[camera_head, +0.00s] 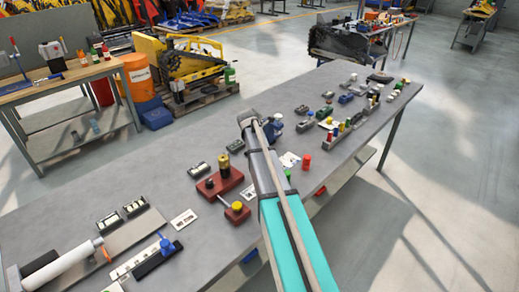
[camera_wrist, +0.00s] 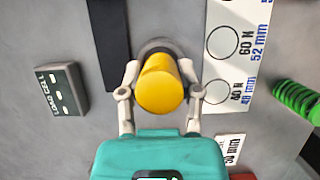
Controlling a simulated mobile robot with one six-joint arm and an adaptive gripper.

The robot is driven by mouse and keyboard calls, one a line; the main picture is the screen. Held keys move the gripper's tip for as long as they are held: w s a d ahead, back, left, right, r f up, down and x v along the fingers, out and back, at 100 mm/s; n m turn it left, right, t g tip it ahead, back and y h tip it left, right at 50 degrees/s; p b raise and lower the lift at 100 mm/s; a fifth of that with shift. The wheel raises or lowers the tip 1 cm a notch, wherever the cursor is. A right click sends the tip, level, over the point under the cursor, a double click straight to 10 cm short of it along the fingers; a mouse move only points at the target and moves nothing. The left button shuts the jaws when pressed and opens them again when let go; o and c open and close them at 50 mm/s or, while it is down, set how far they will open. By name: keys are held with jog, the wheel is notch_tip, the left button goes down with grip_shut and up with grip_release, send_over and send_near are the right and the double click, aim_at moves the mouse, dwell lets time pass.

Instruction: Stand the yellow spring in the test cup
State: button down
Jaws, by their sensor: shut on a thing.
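In the wrist view my gripper (camera_wrist: 158,92) is shut on the yellow spring (camera_wrist: 160,84), with one finger on each side. The spring shows end-on as a smooth yellow cylinder; its far end is hidden. A dark grey round rim (camera_wrist: 158,45), which looks like the test cup, shows just behind the spring's upper edge. I cannot tell whether the spring is inside the cup or above it. In the head view my own arm crosses the bench, and I cannot make out the gripper or the held spring there.
In the wrist view a load cell box (camera_wrist: 62,89) lies left, a dark bar (camera_wrist: 108,40) upper left, a white force-and-length card (camera_wrist: 237,50) right and a green spring (camera_wrist: 297,101) far right. In the head view, dark red blocks (camera_head: 219,186) stand left of my arm on the grey bench (camera_head: 130,175).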

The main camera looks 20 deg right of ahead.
jog(key=shift+f+b, duration=0.7)
jog(key=shift+f, duration=0.1)
dwell(0.5)
jog(key=shift+c, duration=1)
grip_release()
jog(key=shift+o, duration=1)
jog(key=shift+w, duration=0.15)
jog(key=shift+r+p, duration=3.5)
jog(key=shift+r, duration=0.05)
